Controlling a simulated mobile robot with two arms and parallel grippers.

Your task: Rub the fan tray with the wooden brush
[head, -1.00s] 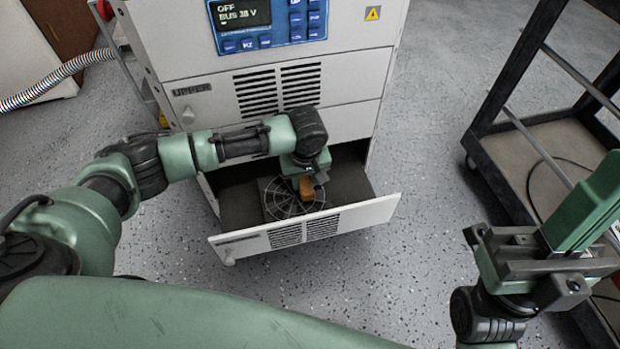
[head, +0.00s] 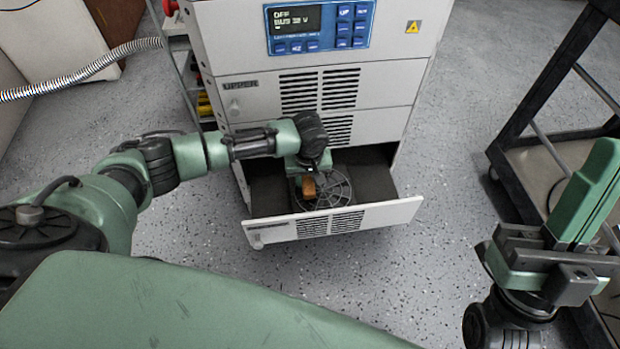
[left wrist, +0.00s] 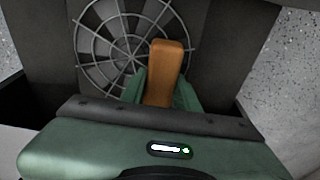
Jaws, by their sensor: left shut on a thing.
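The fan tray (head: 385,215) is an open drawer low in the grey cabinet. Its round fan with a wire guard (head: 335,192) lies in the drawer floor and also shows in the left wrist view (left wrist: 108,50). My left gripper (head: 308,178) is inside the drawer, shut on the wooden brush (head: 308,188). In the left wrist view the brush's brown wooden block (left wrist: 166,68) stands out between the fingers, over the right part of the guard. Its bristles are hidden, so I cannot tell whether it touches. My right gripper (head: 548,262) is at the right; its fingertips are unclear.
The cabinet's upper drawer (head: 255,100) is shut above the open one, under a blue control panel (head: 350,40). A dark cart (head: 530,130) stands at the right. A ribbed hose (head: 90,70) runs at the left. Speckled floor lies clear in front.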

